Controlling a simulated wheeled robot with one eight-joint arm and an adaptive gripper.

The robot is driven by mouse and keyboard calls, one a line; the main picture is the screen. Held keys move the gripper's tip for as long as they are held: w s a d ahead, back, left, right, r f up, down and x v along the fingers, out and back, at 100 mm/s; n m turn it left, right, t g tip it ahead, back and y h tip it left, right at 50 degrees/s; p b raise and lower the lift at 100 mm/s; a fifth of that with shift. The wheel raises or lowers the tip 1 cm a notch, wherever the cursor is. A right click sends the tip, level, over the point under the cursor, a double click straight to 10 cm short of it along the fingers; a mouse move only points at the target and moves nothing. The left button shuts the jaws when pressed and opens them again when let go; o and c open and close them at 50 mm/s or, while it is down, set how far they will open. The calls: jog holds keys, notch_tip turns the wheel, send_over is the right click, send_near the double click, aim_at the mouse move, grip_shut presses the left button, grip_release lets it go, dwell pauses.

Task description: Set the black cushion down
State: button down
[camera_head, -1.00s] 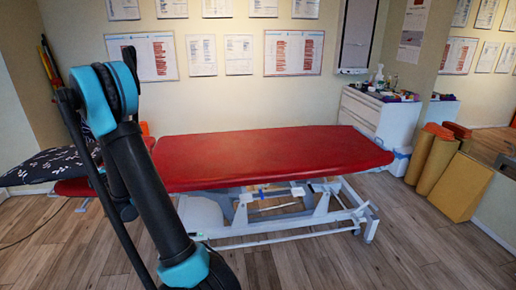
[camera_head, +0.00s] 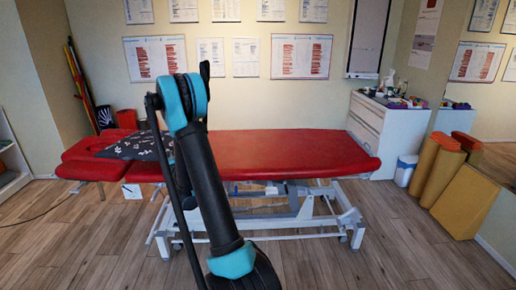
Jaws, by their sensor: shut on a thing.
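The black cushion (camera_head: 133,146) has a white pattern and shows left of my arm. It appears flat over the left part of the red treatment table (camera_head: 285,152), near the head section. My arm covers its right end. I cannot tell whether it rests on the table or hangs just above it. My gripper is hidden behind my own arm, so its fingers and its contact with the cushion do not show.
A white cabinet (camera_head: 377,133) with small items on top stands at the right. Orange rolls (camera_head: 424,166) and a yellow wedge (camera_head: 466,202) stand by the right wall. The wooden floor (camera_head: 90,245) in front of the table is clear.

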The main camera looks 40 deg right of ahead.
jog(key=w+d+f+m+g+h, duration=0.1)
jog(key=d+m+h, duration=0.15)
jog(key=d, duration=0.35)
jog(key=w+d+f+m+h, duration=0.1)
jog(key=d+h, duration=0.2)
jog(key=d, duration=0.4)
notch_tip(320, 180, up, 7)
jog(key=m+g+h, duration=0.8)
jog(key=g+h, duration=0.1)
send_over(246, 167)
notch_tip(246, 167, down, 19)
jog(key=shift+f, duration=0.15)
jog(key=c, duration=2)
grip_release()
jog(key=shift+o, duration=0.3)
jog(key=shift+s+a, duration=0.1)
